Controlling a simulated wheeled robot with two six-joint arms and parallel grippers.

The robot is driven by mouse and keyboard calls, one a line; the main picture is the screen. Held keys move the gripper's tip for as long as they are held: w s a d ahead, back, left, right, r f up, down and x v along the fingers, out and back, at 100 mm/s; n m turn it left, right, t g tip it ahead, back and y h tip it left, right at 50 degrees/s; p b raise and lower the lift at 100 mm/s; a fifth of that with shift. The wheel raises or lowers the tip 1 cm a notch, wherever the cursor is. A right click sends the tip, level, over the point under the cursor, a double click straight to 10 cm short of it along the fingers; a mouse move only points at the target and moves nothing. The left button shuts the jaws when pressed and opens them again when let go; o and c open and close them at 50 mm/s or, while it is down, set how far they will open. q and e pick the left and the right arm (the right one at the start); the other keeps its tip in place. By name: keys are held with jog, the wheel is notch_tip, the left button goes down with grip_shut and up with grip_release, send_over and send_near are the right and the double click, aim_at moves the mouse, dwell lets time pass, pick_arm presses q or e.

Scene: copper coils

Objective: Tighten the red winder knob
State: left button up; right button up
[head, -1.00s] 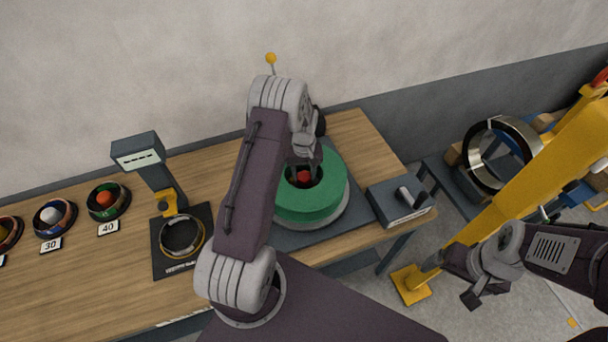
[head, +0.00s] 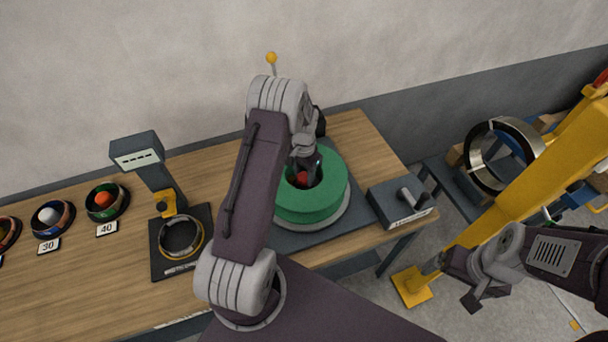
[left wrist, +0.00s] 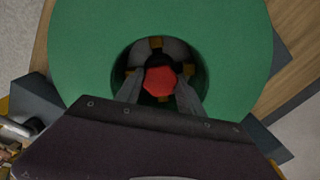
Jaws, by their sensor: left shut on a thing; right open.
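The red winder knob (head: 302,179) sits in the central hole of the green ring (head: 328,200), which lies on a round grey plate. In the left wrist view the knob (left wrist: 160,81) looks faceted and lies between the two fingers of my left gripper (left wrist: 160,92). My left gripper (head: 304,175) reaches down into the hole and is shut on the knob; the arm hides part of the ring and the fingertips are partly hidden. My right gripper (head: 476,295) is open and empty at the right, away from the table, near the yellow stand.
A dark box with a lever (head: 385,208) stands right of the ring. Left are a scale-like device (head: 140,150), a flat ring on a dark pad, and several coloured bowls with balls (head: 108,201). A yellow stand (head: 530,190) rises at right beside a metal ring (head: 478,160).

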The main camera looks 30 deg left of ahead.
aim_at(304, 176)
pick_arm(q)
jog(key=shift+w+r+m, duration=0.15)
jog(key=shift+m, duration=1.35)
jog(key=o, duration=1.3)
jog(key=shift+o, duration=0.5)
notch_tip(304, 176, up, 9)
jog(key=b, duration=0.1)
jog(key=shift+b, duration=0.35)
